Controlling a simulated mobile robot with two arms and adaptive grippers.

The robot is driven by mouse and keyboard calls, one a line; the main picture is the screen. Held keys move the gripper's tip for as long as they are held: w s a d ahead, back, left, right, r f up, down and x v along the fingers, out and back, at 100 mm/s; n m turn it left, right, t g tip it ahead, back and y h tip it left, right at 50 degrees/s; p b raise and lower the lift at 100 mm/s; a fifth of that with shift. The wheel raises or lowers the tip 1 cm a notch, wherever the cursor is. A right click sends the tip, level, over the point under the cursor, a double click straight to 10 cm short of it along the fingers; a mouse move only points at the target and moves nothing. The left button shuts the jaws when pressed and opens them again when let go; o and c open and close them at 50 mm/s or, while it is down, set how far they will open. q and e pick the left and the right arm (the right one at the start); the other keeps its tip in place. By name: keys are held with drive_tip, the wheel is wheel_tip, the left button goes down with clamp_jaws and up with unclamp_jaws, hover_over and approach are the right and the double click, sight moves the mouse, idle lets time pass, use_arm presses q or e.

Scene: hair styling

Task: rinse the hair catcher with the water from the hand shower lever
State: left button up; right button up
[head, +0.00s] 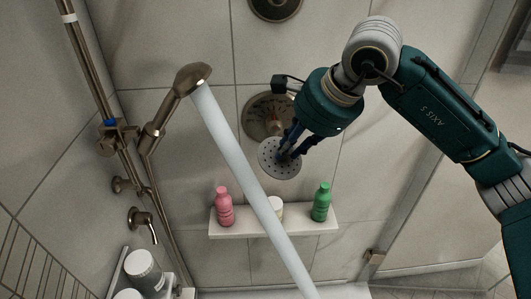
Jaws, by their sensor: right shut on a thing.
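The hair catcher (276,165) is a round, light grey disc with small holes. My right gripper (286,154) is shut on it and holds it up in front of the tiled wall. The hand shower (192,78) sits in its holder on the slide rail at the left, and a thick pale stream of water (245,175) runs from its head down to the lower right. The hair catcher is just right of the stream in the picture; I cannot tell their gap in depth. A lever (143,222) is on the wall at lower left. My left gripper is not in view.
A white shelf (234,232) holds a pink bottle (224,207), a white jar (275,207) partly behind the water, and a green bottle (321,203). A round wall valve (256,117) is behind my gripper. White containers (144,270) stand at lower left.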

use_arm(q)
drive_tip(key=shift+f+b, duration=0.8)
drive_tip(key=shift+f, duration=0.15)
use_arm(e)
drive_tip(key=s+d, duration=0.2)
drive_tip(key=s, duration=0.1)
drive_tip(key=shift+s+d, duration=0.15)
drive_tip(key=shift+d, duration=0.2)
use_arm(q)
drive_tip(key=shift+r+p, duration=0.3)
use_arm(e)
drive_tip(key=s+d+r, duration=0.3)
drive_tip(key=r, duration=0.1)
drive_tip(key=shift+s+d, duration=0.15)
drive_tip(key=shift+s, duration=0.25)
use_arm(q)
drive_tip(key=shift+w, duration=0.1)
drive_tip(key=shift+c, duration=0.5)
